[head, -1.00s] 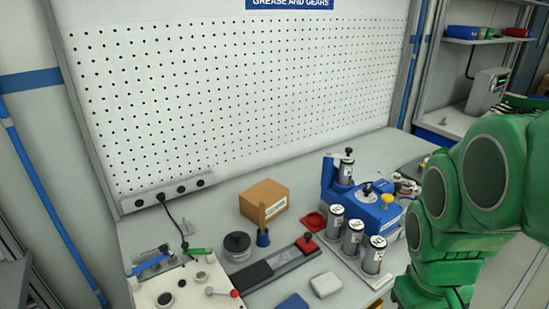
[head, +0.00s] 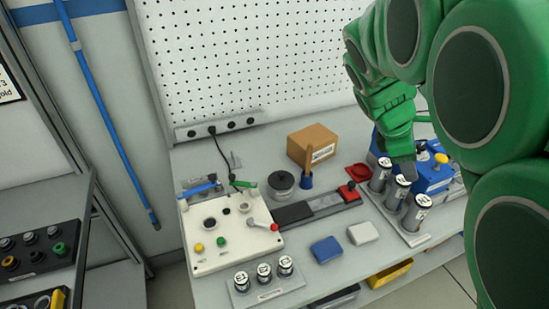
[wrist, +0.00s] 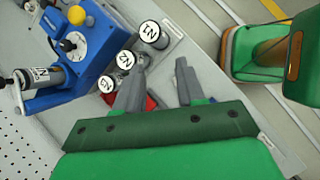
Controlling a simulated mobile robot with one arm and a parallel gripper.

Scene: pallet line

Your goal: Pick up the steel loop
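I cannot pick out the steel loop with certainty. A pale ring-like part (head: 41,302) lies in a black tray at the lower left edge of the head view, too cut off to identify. My gripper (wrist: 161,68) is open in the wrist view, its two grey fingers apart with nothing between them. It is over the workbench, close to the upright labelled canisters (wrist: 151,35). In the head view it is at the end of my green arm, above the canister rack, and its fingers are mostly hidden.
A blue machine with a yellow knob (head: 441,158) stands beside the canisters. The workbench (head: 335,285) also holds a cardboard box (head: 312,145), a white control panel (head: 230,245), and blue (head: 326,249) and white (head: 363,233) blocks. A shelf with black trays (head: 38,262) is at the left.

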